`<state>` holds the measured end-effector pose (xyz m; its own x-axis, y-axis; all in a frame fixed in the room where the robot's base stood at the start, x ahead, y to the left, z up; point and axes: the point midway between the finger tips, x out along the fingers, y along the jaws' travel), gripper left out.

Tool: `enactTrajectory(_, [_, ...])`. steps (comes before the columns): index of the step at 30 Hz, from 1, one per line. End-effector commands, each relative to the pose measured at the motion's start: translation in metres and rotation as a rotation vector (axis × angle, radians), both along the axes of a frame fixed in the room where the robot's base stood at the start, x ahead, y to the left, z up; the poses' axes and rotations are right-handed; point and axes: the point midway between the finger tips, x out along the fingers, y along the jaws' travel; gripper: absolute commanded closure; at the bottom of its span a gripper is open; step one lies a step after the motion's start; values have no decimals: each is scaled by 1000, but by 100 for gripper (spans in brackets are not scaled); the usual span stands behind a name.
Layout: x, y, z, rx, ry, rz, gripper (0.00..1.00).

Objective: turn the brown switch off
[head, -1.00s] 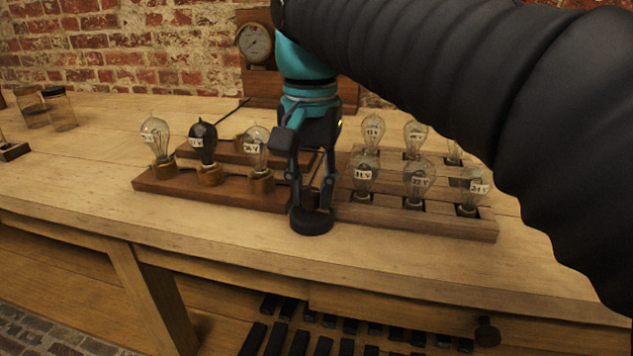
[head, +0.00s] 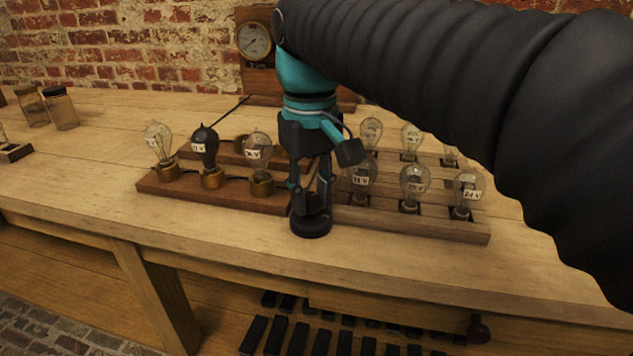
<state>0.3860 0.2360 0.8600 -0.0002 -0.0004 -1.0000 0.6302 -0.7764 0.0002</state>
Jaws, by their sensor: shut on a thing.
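A small switch with a round black base (head: 311,228) stands on the bench, in front of the gap between the two bulb boards. My gripper (head: 312,203) points straight down over it, fingers around its upper part. It is shut on the switch's knob, which shows only as a dark brown patch between the fingers. The fingers hide most of the knob, so its exact setting cannot be told.
A left board (head: 215,195) holds clear bulbs and a black bulb (head: 205,143) close to my gripper. A right board (head: 410,224) holds several labelled bulbs. A gauge (head: 253,40) and jars (head: 60,108) stand farther back. The bench front is clear.

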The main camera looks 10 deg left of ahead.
Motion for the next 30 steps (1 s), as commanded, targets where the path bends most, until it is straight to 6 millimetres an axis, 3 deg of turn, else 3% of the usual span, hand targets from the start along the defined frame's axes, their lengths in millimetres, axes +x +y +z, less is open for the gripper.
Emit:
enactTrajectory(18, [1, 0, 0, 1, -1, 563, 100])
enactTrajectory(30, [1, 0, 0, 1, 0, 780, 100])
